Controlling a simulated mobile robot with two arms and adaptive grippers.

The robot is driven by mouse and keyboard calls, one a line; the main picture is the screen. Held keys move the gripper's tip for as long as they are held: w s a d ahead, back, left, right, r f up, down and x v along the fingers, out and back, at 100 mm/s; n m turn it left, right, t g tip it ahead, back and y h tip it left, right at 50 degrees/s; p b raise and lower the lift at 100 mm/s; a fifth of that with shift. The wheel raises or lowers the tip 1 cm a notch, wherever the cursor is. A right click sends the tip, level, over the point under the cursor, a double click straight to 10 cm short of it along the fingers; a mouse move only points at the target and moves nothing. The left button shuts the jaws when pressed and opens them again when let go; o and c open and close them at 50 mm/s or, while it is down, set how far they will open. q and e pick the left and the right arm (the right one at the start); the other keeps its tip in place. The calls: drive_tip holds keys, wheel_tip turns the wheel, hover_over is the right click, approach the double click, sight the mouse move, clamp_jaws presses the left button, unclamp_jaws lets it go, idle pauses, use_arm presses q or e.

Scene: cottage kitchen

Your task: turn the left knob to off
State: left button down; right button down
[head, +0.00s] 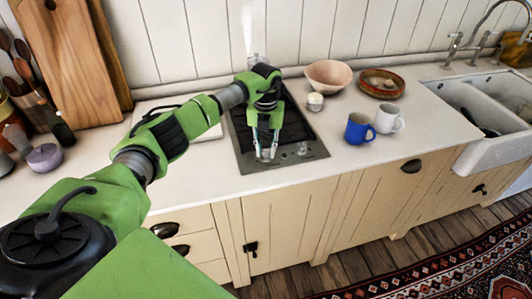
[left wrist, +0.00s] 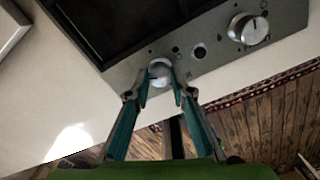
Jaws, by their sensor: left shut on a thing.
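The hob (head: 244,160) is a dark cooktop with a grey metal front strip, set in the white counter. My left gripper (head: 266,156) reaches down to the left part of that strip. In the left wrist view, my left gripper (left wrist: 159,80) is shut on the left knob (left wrist: 160,68), a small round silver knob, with one finger on each side. The knob's pointer direction cannot be made out. The right knob (left wrist: 248,28) is silver, free and apart from the gripper; it also shows in the head view (head: 302,149). My right gripper is not in view.
A blue mug (head: 358,129), a white mug (head: 389,119), a small white jar (head: 315,101), a pink bowl (head: 329,75) and a brown dish (head: 381,83) stand right of the hob. A dark round fitting (left wrist: 199,50) sits between the knobs. Cutting boards (head: 68,62) lean at left.

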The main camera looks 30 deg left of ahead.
use_arm(q)
drive_tip(key=m+b, duration=0.3)
drive_tip(key=m, duration=0.3)
drive_tip(key=shift+a+f, duration=0.1)
drive_tip(key=m+b, duration=0.1)
drive_tip(key=m, duration=0.2)
drive_tip(key=shift+m+b, duration=0.3)
drive_tip(key=shift+m, duration=0.1)
drive_tip(key=shift+m+b, duration=0.4)
drive_tip(key=shift+m, duration=1.1)
drive_tip(key=c, duration=1.8)
unclamp_jaws()
drive_tip(key=shift+r, duration=0.2)
